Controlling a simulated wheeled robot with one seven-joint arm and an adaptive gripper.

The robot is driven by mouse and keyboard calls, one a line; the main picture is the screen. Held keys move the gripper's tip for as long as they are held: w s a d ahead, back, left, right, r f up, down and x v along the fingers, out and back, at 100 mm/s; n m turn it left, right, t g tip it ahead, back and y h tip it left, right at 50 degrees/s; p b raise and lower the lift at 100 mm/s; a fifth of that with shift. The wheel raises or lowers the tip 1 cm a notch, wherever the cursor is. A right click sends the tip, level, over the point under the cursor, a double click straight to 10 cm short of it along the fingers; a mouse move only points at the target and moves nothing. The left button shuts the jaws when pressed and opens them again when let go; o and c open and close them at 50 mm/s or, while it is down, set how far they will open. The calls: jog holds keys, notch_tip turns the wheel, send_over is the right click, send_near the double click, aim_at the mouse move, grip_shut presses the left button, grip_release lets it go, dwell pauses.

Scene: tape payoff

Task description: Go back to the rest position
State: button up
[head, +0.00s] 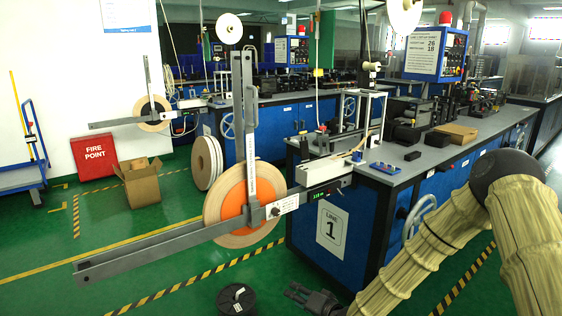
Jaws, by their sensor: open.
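My gripper (308,293) is at the bottom of the head view, low in front of the blue bench, small and dark. Its jaws are open and nothing shows between them. My arm, in a ribbed tan cover, bends down from the right side to it. The tape payoff beside the bench carries a large tape reel (218,212) with an orange centre. A long grey arm (160,253) of the payoff reaches out to the lower left, and an upright grey bar (243,120) rises over the reel.
A black spool (236,299) stands on the green floor left of my gripper. The blue Line 1 bench (345,230) is close behind the gripper. White reels (207,163), an open cardboard box (143,183) and a red fire point box (95,156) stand farther back. Floor at lower left is clear.

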jog(key=s+d+f+n+g+h, duration=0.1)
jog(key=s+d+f+g+h, duration=0.25)
jog(key=s+f, duration=1.1)
jog(key=s+d+f+n+g+h, duration=0.1)
jog(key=s+d+f+g, duration=0.15)
jog(key=s, duration=0.45)
jog(key=s+d+f+g+h, duration=0.1)
jog(key=s+d, duration=0.2)
jog(key=s, duration=0.4)
jog(key=s+d+f+n+g+h, duration=0.1)
jog(key=s+d+f+g, duration=0.1)
jog(key=s, duration=0.5)
jog(key=s+d+n+g+h, duration=0.15)
jog(key=s+d, duration=0.35)
jog(key=s, duration=0.6)
notch_tip(320, 180, up, 15)
jog(key=p, duration=1.4)
jog(key=shift+d, duration=0.35)
jog(key=shift+f+g, duration=0.1)
jog(key=shift+g, duration=0.15)
